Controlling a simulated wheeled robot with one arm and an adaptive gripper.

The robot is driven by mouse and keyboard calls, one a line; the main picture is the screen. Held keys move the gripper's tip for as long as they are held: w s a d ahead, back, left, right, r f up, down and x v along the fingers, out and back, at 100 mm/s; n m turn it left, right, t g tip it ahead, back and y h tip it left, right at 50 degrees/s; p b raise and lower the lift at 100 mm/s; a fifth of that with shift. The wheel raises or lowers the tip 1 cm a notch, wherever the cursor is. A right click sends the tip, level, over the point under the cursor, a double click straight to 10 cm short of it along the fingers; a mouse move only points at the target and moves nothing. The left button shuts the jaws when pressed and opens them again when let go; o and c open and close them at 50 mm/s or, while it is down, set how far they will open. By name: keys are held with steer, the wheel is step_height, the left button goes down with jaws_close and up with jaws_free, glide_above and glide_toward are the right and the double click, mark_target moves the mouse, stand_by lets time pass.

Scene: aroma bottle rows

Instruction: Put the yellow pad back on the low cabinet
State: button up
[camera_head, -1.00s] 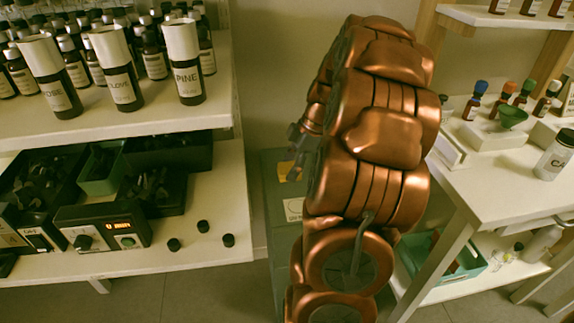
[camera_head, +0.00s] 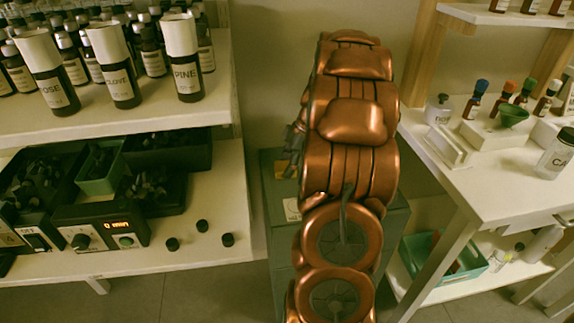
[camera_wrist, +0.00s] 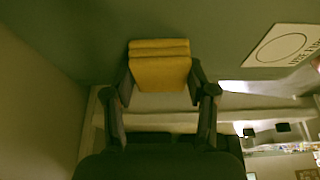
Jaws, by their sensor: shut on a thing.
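The yellow pad (camera_wrist: 160,72) looks like a thick, layered block in the wrist view. My gripper (camera_wrist: 160,82) is shut on it, with one finger on each side. The low cabinet (camera_head: 277,235) is grey-green and stands between the two shelf units in the head view. Its top (camera_wrist: 90,25) fills the upper part of the wrist view, with the pad in front of it. I cannot tell whether the pad touches it. In the head view my arm hides much of the cabinet, and only a small yellow patch (camera_head: 281,168) shows beside my arm.
A white card with a circle (camera_wrist: 282,45) lies on the cabinet top, to the right of the pad. A shelf unit with bottles (camera_head: 120,122) stands left. A white table (camera_head: 480,185) with small bottles stands right, with a green bin (camera_head: 480,263) below.

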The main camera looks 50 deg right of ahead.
steer(key=shift+f, duration=0.2)
steer(key=o, duration=1.1)
steer(key=shift+r, duration=0.1)
steer(key=shift+d+r, duration=0.1)
steer(key=shift+r, duration=0.4)
steer(key=p+v, duration=0.1)
steer(key=v, duration=1)
steer(key=shift+s, duration=0.2)
